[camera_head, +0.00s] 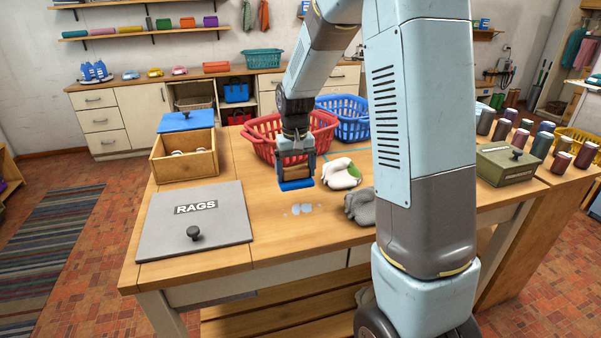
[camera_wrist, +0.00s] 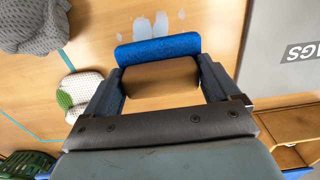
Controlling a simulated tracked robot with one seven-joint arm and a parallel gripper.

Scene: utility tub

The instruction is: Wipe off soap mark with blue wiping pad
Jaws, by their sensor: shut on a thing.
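My gripper (camera_head: 297,172) is shut on the brown block-like handle (camera_wrist: 160,82) of the blue wiping pad (camera_wrist: 158,48). In the head view the blue pad (camera_head: 296,184) hangs below the fingers, blue side down, over the wooden table. It seems a little above the top, but I cannot tell the exact gap. The soap mark (camera_head: 302,208) is a pale bluish patch with small spots around it, on the table just in front of the pad. It also shows in the wrist view (camera_wrist: 150,26), beyond the pad's blue edge. The pad and mark look apart.
The grey RAGS lid (camera_head: 196,222) lies left of the mark. White-green cloth (camera_head: 341,174) and a grey cloth (camera_head: 361,206) lie to the right. A wooden box (camera_head: 184,156) and red basket (camera_head: 262,138) stand behind. Bare wood surrounds the mark.

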